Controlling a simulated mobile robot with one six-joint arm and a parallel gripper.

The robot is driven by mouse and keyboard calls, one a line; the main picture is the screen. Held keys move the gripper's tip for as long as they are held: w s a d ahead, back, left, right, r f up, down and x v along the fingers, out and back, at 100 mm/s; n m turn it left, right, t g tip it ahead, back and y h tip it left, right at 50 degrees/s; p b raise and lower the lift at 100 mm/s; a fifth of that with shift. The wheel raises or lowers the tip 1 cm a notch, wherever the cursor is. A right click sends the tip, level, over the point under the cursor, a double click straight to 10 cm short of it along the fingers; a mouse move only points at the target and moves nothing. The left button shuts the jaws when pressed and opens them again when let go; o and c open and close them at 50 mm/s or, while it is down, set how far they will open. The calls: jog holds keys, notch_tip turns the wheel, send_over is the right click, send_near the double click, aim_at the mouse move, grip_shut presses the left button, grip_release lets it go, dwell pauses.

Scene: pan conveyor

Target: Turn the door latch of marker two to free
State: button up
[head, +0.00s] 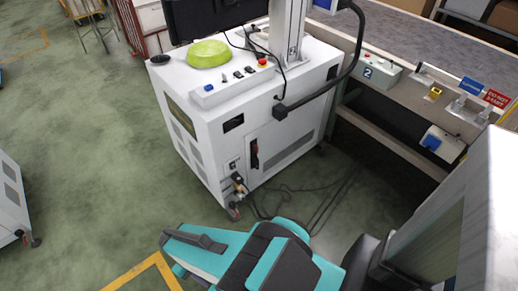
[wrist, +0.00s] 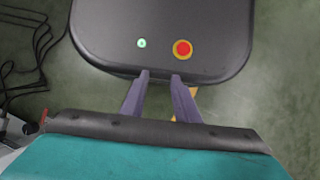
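A white cabinet (head: 215,115) stands in the middle of the head view. A small sign with a 2 (head: 367,72) is on the grey box at the conveyor to its right. On the cabinet's near side is a door panel with a dark upright latch handle (head: 254,155) with a little red on it. I cannot tell from here whether the latch is free or locked. My gripper (wrist: 160,76) shows in the wrist view with its two fingers apart and nothing between them. It is apart from the cabinet; the latch is not in the wrist view.
A green cover (head: 208,53) and a red stop button (head: 262,62) are on the cabinet top. Black cables (head: 320,203) lie on the floor beside it. The conveyor (head: 435,45) runs along the right. The green floor (head: 90,150) at left is mostly clear.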

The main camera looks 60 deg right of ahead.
jog(key=shift+a, duration=0.15)
jog(key=shift+w, duration=0.1)
jog(key=w+d+m+t+y+b, duration=0.1)
jog(key=w+d+t+y+b, duration=0.45)
jog(key=w+d, duration=0.5)
jog(key=w+d+r+m+t+b, duration=0.1)
jog(key=w+d+r+t, duration=0.15)
jog(key=d, duration=0.45)
jog(key=w+d+r+t+b, duration=0.1)
jog(key=w+d+r+t, duration=0.1)
jog(key=d+t, duration=0.35)
jog(key=s+d+r+t+h+b, duration=0.1)
jog(key=s+d+r+h, duration=0.2)
jog(key=d, duration=0.7)
jog(key=s+d+r+m+t+h+b, duration=0.1)
jog(key=s+d+r+t+h, duration=0.1)
jog(key=s+d, duration=0.5)
jog(key=s+d+r+t+h+b, duration=0.2)
jog(key=s+d+r+h, duration=0.2)
jog(key=d, duration=1)
notch_tip(320, 180, up, 3)
jog(key=shift+s+d+f+m+h, duration=0.15)
jog(key=shift+s+d+m+h, duration=0.15)
jog(key=shift+s+d+h, duration=0.1)
jog(key=shift+w+f, duration=0.1)
